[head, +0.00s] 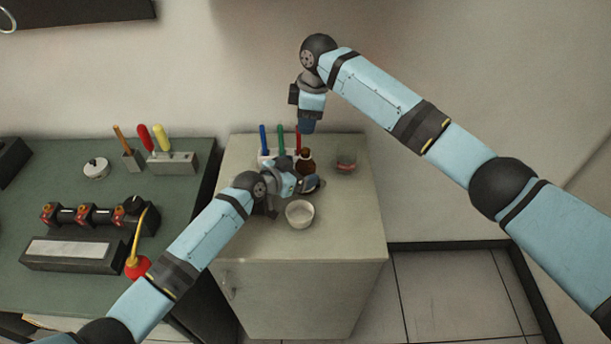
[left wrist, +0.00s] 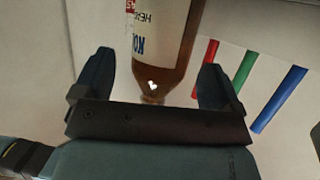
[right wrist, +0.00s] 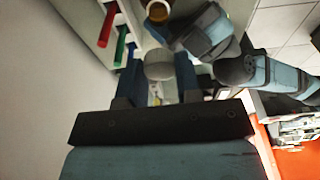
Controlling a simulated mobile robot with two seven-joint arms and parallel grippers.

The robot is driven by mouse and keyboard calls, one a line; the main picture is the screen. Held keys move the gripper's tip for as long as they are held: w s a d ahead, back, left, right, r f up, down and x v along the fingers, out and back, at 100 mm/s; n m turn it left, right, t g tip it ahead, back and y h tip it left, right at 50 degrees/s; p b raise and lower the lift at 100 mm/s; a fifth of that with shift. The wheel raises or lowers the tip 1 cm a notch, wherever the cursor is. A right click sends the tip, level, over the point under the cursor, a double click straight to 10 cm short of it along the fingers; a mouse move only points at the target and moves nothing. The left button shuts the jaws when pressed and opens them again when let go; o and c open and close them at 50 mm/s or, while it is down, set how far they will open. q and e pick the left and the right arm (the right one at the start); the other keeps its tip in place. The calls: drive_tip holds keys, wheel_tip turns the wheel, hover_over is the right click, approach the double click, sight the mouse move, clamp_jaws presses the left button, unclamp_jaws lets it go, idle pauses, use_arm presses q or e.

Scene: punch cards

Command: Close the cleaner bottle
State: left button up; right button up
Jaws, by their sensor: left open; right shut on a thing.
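The brown cleaner bottle (head: 306,163) stands upright on the pale cabinet, right of the coloured markers. In the left wrist view the bottle (left wrist: 162,42) appears upside down, with its white label, between my finger tips. My left gripper (head: 316,184) is open at the bottle's near side, with gaps between it and both fingers. In the right wrist view the bottle's round amber top (right wrist: 157,11) seems to show past my fingers. My right gripper (head: 308,127) is above the cabinet, shut on a small grey round piece, apparently the cap (right wrist: 158,64). The cap is hidden in the head view.
A white bowl (head: 299,213) stands near the front of the cabinet, close to my left wrist. The cabinet's right front is clear.

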use_arm(q)
drive_tip(key=shift+x, duration=1.05)
drive_tip(key=c, duration=1.4)
use_arm(e)
drive_tip(key=shift+f, duration=2.5)
drive_tip(key=shift+f, duration=0.1)
drive_tip(key=shift+f, duration=0.8)
drive_tip(key=shift+f, duration=0.55)
